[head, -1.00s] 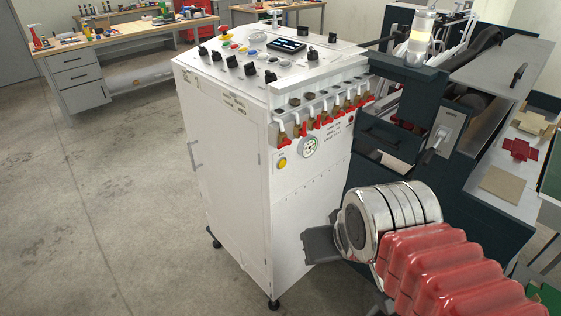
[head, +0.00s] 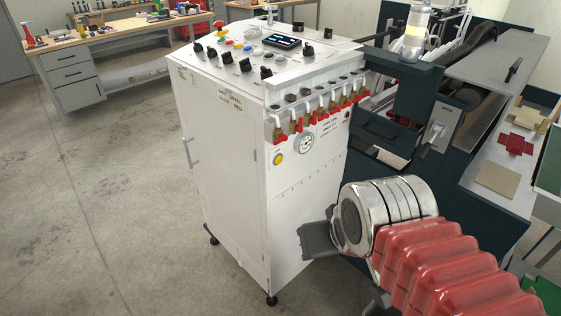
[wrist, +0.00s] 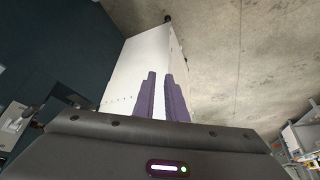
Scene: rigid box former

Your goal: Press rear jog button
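A round yellow button (head: 278,160) sits on the white cabinet's (head: 305,215) narrow side, left of a gauge. Several coloured buttons (head: 236,46) and black knobs (head: 245,65) are on its sloped top panel. I cannot read which one is the rear jog button. My gripper (head: 312,238) is in front of the cabinet, low and right of the yellow button, apart from every button. In the wrist view its two purple fingers (wrist: 161,75) point toward the white cabinet, with a narrow gap near the tips and nothing seen between them.
Red-handled valves (head: 320,112) line the cabinet's upper edge beside the gauge (head: 305,143). A dark machine (head: 400,175) with a lever stands close on the right. A workbench (head: 95,45) is at the back left. The floor left of the cabinet is clear.

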